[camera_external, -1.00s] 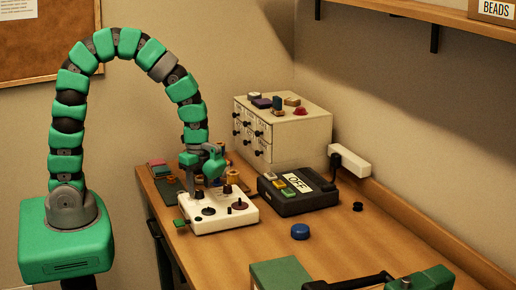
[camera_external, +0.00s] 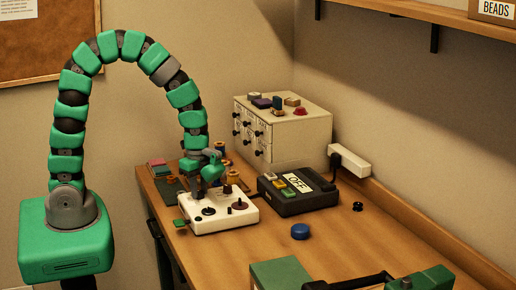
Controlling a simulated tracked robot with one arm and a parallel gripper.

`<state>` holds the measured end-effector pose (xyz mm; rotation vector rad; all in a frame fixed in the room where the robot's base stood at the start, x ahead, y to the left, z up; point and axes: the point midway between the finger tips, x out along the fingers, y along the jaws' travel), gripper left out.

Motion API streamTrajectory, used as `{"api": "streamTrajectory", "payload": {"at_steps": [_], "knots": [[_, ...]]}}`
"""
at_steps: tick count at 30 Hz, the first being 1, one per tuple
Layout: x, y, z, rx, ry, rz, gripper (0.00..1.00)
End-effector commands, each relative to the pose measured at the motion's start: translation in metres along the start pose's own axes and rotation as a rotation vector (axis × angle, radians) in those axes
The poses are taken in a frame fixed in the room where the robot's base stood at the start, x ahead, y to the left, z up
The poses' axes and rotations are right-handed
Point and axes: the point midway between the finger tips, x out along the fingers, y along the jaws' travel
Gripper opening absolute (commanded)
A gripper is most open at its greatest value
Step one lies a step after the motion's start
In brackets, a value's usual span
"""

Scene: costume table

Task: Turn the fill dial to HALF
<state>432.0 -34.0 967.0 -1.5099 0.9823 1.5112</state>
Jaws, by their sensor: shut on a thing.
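A white control box (camera_external: 232,221) stands on the table, with several dark knobs and a small green tab at its left corner. My gripper (camera_external: 201,187) points down over the back left part of this box. It is shut on a dark knob (camera_external: 199,195) there, which looks like the fill dial. The fingers partly hide the knob. The dial's markings and pointer are too small to read, so I cannot tell its setting.
A black device (camera_external: 310,203) with coloured buttons and an OFF label is right of the box. A drawer cabinet (camera_external: 312,135) stands behind. Small spools are close behind my gripper. A blue round piece (camera_external: 300,231) lies in front, with bare table around it.

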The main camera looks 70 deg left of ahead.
Motion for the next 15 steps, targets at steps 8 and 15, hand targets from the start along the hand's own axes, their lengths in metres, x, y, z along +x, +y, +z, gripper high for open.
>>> {"api": "streamTrajectory", "payload": {"at_steps": [8,15], "knots": [[0.0002,-0.0013,0.0001,-0.143,0.000,-0.005,0.03],[0.0002,-0.0014,0.0002,-0.359,0.001,-0.005,0.03]]}}
